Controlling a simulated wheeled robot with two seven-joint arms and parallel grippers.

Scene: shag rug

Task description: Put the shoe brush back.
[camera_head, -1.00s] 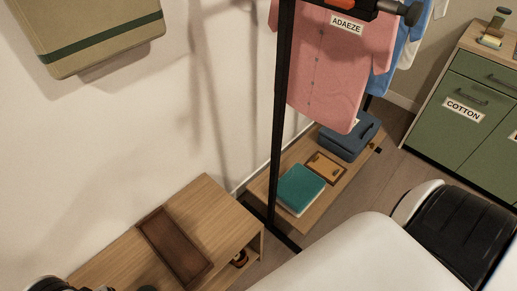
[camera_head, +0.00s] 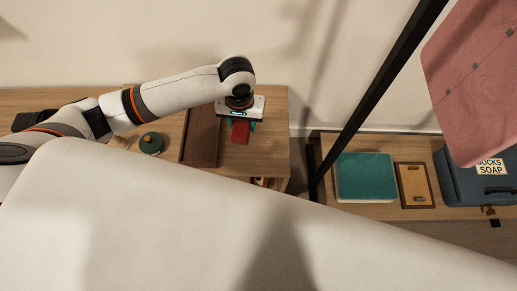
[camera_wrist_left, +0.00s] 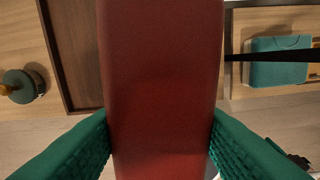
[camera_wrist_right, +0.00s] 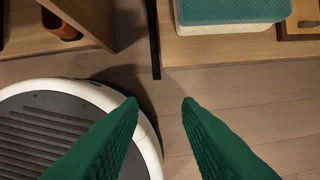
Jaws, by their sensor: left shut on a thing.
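My left gripper (camera_head: 240,122) is shut on a dark red, block-shaped thing that I take to be the shoe brush (camera_head: 240,133). No bristles show. In the left wrist view the red brush (camera_wrist_left: 165,70) fills the middle, between the green fingers (camera_wrist_left: 160,118). The gripper holds it over the right end of the wooden bench (camera_head: 270,115), just right of a dark brown tray (camera_head: 200,142). The visible part of the tray is empty; it also shows in the left wrist view (camera_wrist_left: 75,50). My right gripper (camera_wrist_right: 160,103) is open and empty, above the floor.
A round dark green tin (camera_head: 151,143) stands left of the tray. A black rack post (camera_head: 375,85) rises right of the bench. Beyond it, a low shelf holds a teal box (camera_head: 364,177), a small wooden frame (camera_head: 414,185) and a blue case (camera_head: 470,180). A pink shirt (camera_head: 475,80) hangs above.

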